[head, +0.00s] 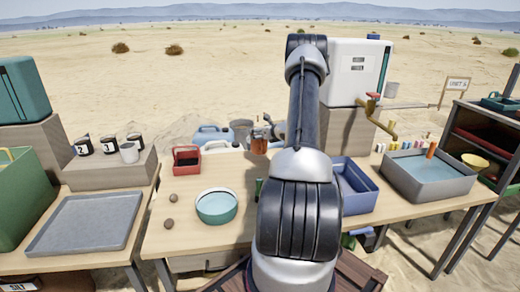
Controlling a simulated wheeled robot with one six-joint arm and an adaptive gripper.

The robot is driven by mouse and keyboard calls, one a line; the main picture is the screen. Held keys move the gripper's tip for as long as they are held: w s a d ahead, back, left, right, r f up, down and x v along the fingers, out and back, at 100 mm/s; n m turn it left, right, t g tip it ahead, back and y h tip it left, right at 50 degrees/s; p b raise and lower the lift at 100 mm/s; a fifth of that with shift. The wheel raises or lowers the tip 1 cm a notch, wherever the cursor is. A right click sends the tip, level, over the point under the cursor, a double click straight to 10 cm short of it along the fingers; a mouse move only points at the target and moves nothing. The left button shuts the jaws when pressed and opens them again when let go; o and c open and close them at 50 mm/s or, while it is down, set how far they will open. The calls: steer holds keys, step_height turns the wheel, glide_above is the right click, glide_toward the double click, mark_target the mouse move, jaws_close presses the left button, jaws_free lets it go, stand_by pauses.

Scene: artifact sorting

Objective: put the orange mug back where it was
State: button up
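A small orange-brown object, probably the orange mug (259,146), shows at the back of the middle table. My gripper (262,132) is right at it, with dark finger parts close around its upper part. The object is tiny in this view, and my arm comes down just to its right. I cannot tell whether the fingers are closed on it or only around it, or whether it rests on the table.
On the middle table are a teal bowl (217,207), a red bin (186,161) and a blue tray (351,187). A grey water tub (428,176) with an upright orange cylinder (431,150) stands at right. A grey tray (86,222) lies at left. My arm hides the table's middle.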

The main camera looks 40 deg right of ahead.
steer(key=shift+f, duration=2.7)
steer(key=o, duration=1.3)
steer(key=shift+f, duration=0.1)
